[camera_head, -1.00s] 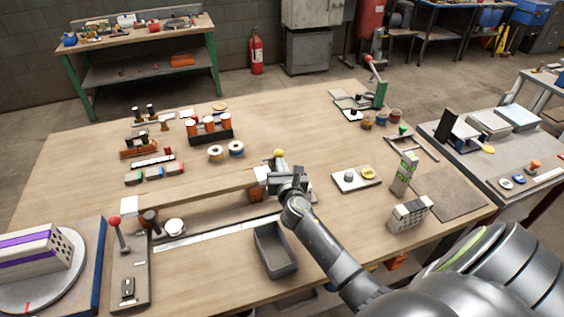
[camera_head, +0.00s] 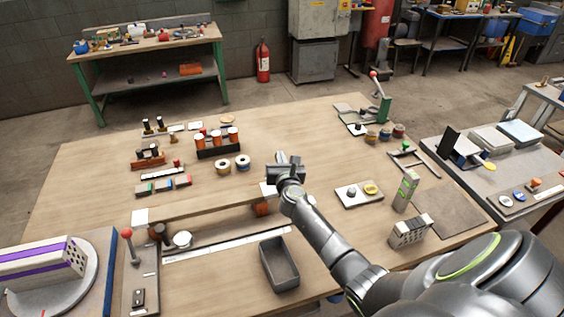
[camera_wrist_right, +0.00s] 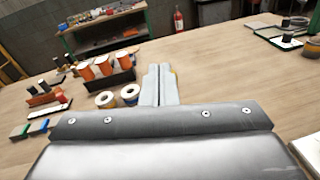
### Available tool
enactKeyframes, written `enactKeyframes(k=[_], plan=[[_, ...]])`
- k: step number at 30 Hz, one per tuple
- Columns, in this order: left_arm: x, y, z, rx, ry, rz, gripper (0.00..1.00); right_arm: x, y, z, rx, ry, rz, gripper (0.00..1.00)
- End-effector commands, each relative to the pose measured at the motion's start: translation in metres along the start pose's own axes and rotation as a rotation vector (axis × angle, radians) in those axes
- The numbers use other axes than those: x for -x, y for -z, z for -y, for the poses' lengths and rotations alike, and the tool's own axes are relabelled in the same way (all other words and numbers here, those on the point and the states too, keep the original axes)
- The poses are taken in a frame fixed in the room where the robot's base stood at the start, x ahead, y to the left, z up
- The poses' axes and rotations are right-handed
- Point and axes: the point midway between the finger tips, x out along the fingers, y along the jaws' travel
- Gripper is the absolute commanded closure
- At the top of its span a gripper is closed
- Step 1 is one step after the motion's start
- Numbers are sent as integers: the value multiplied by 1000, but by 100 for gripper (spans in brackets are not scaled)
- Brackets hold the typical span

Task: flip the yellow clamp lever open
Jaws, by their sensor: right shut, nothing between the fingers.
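My right gripper (camera_head: 288,160) is shut and empty, above the right end of the long wooden bar (camera_head: 205,206). In the right wrist view its two fingers (camera_wrist_right: 158,72) lie together. The lever does not show in the head view, where my gripper covers that area. My left gripper is not in view.
A grey open bin (camera_head: 279,266) stands in front of the bar. Two tape rolls (camera_head: 242,162) and a black rack with orange-topped cylinders (camera_head: 217,146) are left of my gripper. The table beyond my gripper is clear.

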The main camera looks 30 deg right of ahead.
Motion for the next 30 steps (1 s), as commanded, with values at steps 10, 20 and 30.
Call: enactKeyframes(k=[10, 20, 30], plan=[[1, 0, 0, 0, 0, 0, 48, -6, -2, -1, 0, 0, 0, 100], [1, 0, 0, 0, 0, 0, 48, -6, -2, -1, 0, 0, 0, 100], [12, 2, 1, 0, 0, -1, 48, -6, -14, 1, 0, 0, 0, 100]])
